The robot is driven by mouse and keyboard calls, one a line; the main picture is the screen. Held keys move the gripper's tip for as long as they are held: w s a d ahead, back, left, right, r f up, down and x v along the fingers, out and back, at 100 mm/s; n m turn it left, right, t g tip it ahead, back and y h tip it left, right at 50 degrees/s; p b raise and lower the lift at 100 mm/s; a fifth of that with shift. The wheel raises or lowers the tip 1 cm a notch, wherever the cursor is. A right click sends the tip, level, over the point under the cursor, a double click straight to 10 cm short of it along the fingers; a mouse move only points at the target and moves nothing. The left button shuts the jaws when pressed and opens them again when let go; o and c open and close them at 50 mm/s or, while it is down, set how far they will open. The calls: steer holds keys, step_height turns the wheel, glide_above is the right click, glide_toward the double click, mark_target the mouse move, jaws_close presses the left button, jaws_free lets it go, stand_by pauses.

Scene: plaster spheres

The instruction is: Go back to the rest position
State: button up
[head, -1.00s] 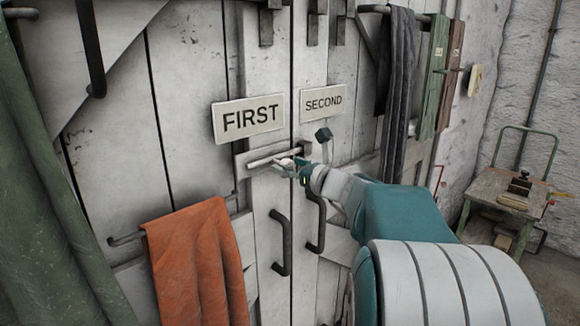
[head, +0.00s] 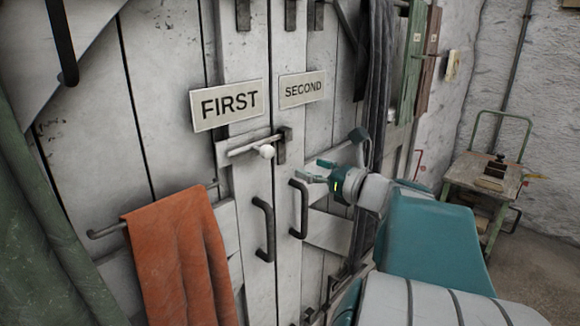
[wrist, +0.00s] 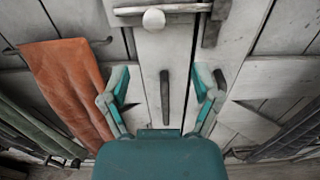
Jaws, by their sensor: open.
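My gripper (head: 314,171) is open and empty, in front of the white plank doors, right of the bolt and apart from it in the head view. In the wrist view its two spread fingers (wrist: 160,90) frame a dark door handle (wrist: 164,96), with nothing held between them. The metal sliding bolt (head: 245,147) with its round white knob (head: 267,151) lies across the doors under the signs. The knob also shows at the top of the wrist view (wrist: 153,20). My teal and white arm stretches in from the lower right.
The FIRST sign (head: 226,104) and SECOND sign (head: 302,89) are on the doors. An orange cloth (head: 180,255) hangs at left, a dark grey cloth (head: 377,70) at right. A wooden cart (head: 470,175) stands at the right wall, with open floor near it.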

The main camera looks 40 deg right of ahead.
stand_by(0.3)
steer(key=s+a+f+n+g+y, duration=0.1)
steer(key=a+f+n+g+y, duration=0.1)
steer(key=a+f+n+g, duration=0.45)
steer(key=a+f+n+g+y, duration=0.2)
steer(key=a+f+n, duration=0.2)
steer(key=a+n, duration=0.65)
steer(key=s+a+f+n+g+h, duration=0.3)
steer(key=s+a+n, duration=0.7)
steer(key=n, duration=0.7)
step_height(320, 180, down, 3)
steer(key=h, duration=0.3)
steer(key=shift+s+r+n+g, duration=0.15)
steer(key=shift+s+n+g, duration=0.15)
steer(key=shift+s+g, duration=0.05)
